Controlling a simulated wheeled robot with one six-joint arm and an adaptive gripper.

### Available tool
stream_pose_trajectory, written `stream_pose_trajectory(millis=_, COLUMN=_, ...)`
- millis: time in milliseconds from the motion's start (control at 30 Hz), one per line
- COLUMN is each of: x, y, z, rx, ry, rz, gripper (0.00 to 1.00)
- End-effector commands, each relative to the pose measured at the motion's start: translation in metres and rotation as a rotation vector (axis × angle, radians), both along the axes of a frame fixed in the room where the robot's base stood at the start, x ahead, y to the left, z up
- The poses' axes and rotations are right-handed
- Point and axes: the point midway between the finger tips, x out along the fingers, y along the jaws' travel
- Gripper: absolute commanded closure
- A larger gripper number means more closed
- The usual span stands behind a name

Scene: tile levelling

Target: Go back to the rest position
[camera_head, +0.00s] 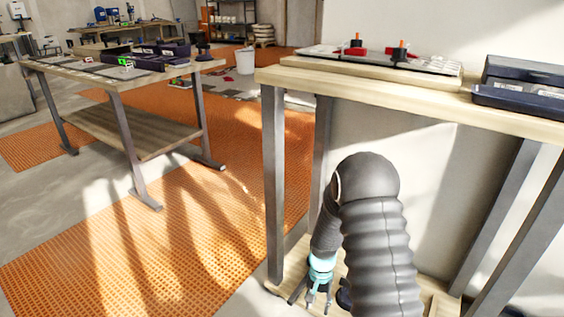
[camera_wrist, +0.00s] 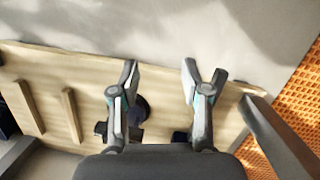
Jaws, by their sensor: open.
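My gripper (camera_wrist: 160,80) is open and empty in the wrist view, its two fingers spread apart. Below it lies a wooden shelf (camera_wrist: 165,88) with small dark objects near and partly behind the fingers; what they are I cannot tell. In the head view my gripper (camera_head: 315,297) hangs low beside my dark arm, over the lower shelf of the near table (camera_head: 370,88).
The near table holds a tile board (camera_head: 430,62) with red and orange-topped pieces and a dark bin (camera_head: 520,92). Its metal legs (camera_head: 275,180) stand close to my arm. Another workbench (camera_head: 85,78) stands left. Orange matting (camera_head: 190,215) lies open between.

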Motion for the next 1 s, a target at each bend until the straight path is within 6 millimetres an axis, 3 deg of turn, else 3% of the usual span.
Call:
stream_pose_trajectory(millis=367, x=-0.036, y=-0.008, z=0.072, rx=0.025, ry=0.024, rz=0.143, gripper=0.53)
stream_pose_trajectory(millis=700, x=-0.076, y=-0.018, z=0.184, rx=0.040, ry=-0.048, rz=0.274, gripper=0.53)
stream_pose_trajectory(millis=1000, x=-0.120, y=-0.027, z=0.272, rx=0.033, ry=-0.159, rz=0.355, gripper=0.53)
